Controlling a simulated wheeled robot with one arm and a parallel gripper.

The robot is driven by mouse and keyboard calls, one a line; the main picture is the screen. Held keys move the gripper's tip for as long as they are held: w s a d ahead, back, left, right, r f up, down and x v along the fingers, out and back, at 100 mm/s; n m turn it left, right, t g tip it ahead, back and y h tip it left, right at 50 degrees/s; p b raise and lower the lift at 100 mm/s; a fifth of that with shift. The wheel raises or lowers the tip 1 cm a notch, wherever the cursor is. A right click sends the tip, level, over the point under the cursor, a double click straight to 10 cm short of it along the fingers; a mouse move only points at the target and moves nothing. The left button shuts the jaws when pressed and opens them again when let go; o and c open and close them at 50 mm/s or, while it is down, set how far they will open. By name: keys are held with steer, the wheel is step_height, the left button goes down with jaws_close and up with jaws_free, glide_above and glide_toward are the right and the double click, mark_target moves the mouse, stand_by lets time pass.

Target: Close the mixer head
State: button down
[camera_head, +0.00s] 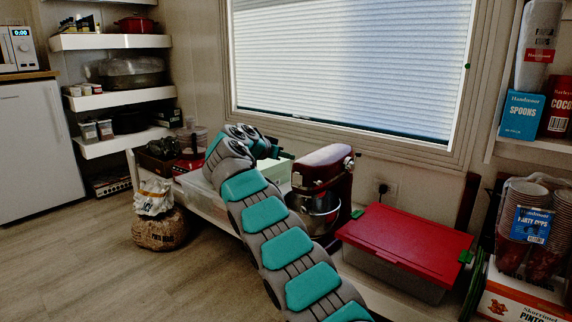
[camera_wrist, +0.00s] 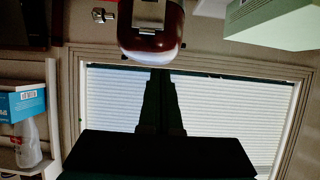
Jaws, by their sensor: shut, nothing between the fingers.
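The red stand mixer (camera_head: 326,165) stands on the low white shelf below the window, with its metal bowl (camera_head: 316,212) under the head. Its head looks slanted, but I cannot tell exactly how far it is tilted. In the wrist view, which looks upside down, the rounded end of the mixer head (camera_wrist: 150,38) shows at the top centre, with a silver knob beside it. My gripper (camera_wrist: 160,72) is shut and empty, its dark fingertips pointing at the mixer head. Whether they touch it is unclear. In the head view my arm hides most of the gripper, just left of the mixer.
A red-lidded clear bin (camera_head: 405,240) stands right of the mixer. A pale green box (camera_head: 275,170) is behind my arm, and shows in the wrist view (camera_wrist: 275,22). Party cups (camera_head: 528,225) are at far right. A sack (camera_head: 158,230) sits on the floor at left; the floor is open.

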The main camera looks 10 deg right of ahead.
steer(key=s+a+f, duration=0.1)
steer(key=s+a, duration=0.3)
steer(key=a, duration=0.1)
steer(key=s+d+r+n+g, duration=0.1)
steer(key=s+d+g, duration=0.1)
steer(key=s+d, duration=0.4)
steer(key=s+d+g, duration=0.2)
steer(key=s+d, duration=0.2)
steer(key=s, duration=0.5)
steer(key=s+d+f+n+g+y, duration=0.1)
steer(key=s+d, duration=0.1)
steer(key=s, duration=0.5)
steer(key=s+d+f+g+y, duration=0.1)
steer(key=s+d+f+g, duration=0.1)
steer(key=s, duration=0.5)
steer(key=s+a+f+n+g+y, duration=0.1)
steer(key=s+a+f+n+y, duration=0.35)
steer(key=s, duration=0.65)
steer(key=s+a+f+n+g+y, duration=0.1)
steer(key=s+a+f, duration=0.55)
steer(key=s, duration=0.45)
steer(key=s+a+f+n+g+y, duration=0.1)
steer(key=s+a+f+n+y, duration=0.35)
steer(key=s, duration=0.75)
step_height(320, 180, up, 14)
steer(key=m+h+p, duration=0.1)
steer(key=p, duration=1.3)
steer(key=shift+f+m+h+p, duration=0.2)
steer(key=shift+m+h+p, duration=0.1)
steer(key=shift+p, duration=0.1)
